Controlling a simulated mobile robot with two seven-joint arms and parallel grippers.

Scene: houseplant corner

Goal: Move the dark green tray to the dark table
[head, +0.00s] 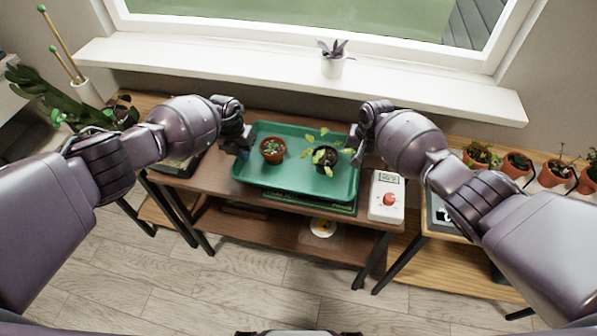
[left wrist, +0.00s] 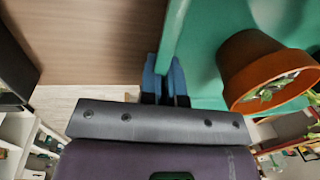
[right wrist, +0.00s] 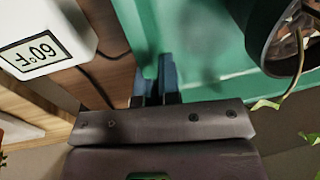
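The green tray (head: 285,188) sits over the brown middle table (head: 215,180). It carries a terracotta pot (head: 272,152) with a small plant and a dark pot (head: 326,166) with a leafy plant. My left gripper (head: 243,146) is at the tray's left end; in the left wrist view its blue fingers (left wrist: 166,78) close on both sides of the rim. My right gripper (head: 357,150) is at the right end, and its fingers (right wrist: 156,80) pinch the rim there. I cannot tell whether the tray touches the table.
A white box (head: 387,198) with a red knob stands right of the tray. A darker green flat thing (head: 318,203) shows under its front edge. Several terracotta pots (head: 517,164) line the right. A white pot (head: 332,66) stands on the windowsill (head: 430,88). A lower shelf holds a yellow-marked item (head: 323,228).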

